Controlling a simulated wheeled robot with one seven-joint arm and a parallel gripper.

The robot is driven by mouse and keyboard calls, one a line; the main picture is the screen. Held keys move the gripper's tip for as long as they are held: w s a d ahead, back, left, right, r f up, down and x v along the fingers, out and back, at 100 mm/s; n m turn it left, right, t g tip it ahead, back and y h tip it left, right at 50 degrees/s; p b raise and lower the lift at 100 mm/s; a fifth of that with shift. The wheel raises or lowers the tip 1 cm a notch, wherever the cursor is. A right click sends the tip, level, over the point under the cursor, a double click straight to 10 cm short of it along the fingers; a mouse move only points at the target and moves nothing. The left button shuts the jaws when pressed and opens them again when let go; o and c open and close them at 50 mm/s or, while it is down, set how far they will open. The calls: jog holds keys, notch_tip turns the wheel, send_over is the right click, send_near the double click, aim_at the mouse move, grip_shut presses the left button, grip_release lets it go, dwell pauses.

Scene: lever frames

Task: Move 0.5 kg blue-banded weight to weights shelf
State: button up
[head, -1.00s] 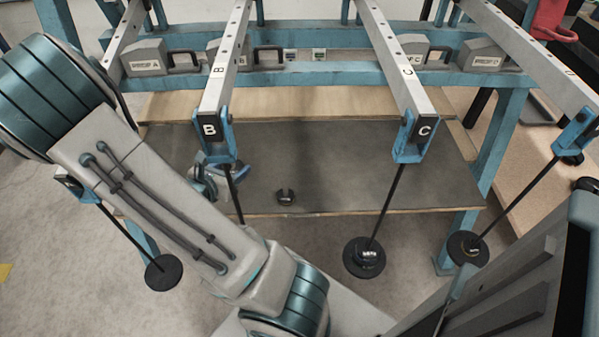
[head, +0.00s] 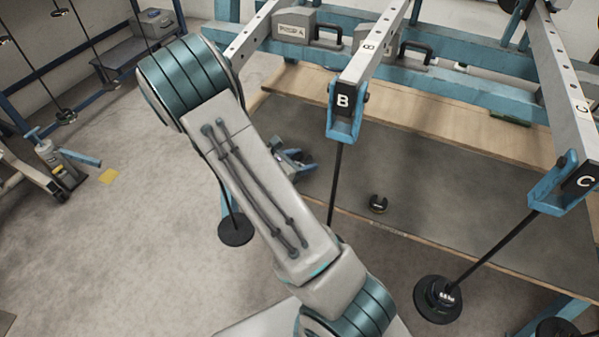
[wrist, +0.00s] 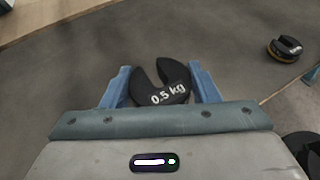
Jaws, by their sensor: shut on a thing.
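My gripper (wrist: 163,88) has its two blue fingers shut on a black slotted weight (wrist: 165,94) marked "0.5 kg". Its slot points away from my palm. No blue band shows on it. In the head view my gripper (head: 293,160) is partly behind my arm, at the left part of the low dark-topped shelf (head: 440,185), and the held weight cannot be made out. In the wrist view the dark surface (wrist: 110,55) lies beneath the weight; the height gap is unclear. No label tells whether this is the weights shelf.
Another slotted weight (head: 378,204) lies on the dark surface, also in the wrist view (wrist: 285,48). Levers B (head: 343,101) and C (head: 585,181) overhang it, with hanging rods. A weight stack (head: 437,298) hangs from C. A disc (head: 236,229) hangs left. Open floor (head: 130,240) lies left.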

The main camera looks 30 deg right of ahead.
jog(key=shift+w+a+f, duration=0.1)
jog(key=shift+w+f, duration=0.05)
jog(key=shift+w, duration=0.15)
jog(key=shift+f, duration=0.2)
jog(key=shift+f+b, duration=0.85)
jog(key=shift+f, duration=0.9)
jog(key=shift+f, duration=0.1)
jog(key=shift+f, duration=0.15)
jog(key=o, duration=1.1)
jog(key=shift+o, duration=0.2)
jog(key=shift+r, duration=0.2)
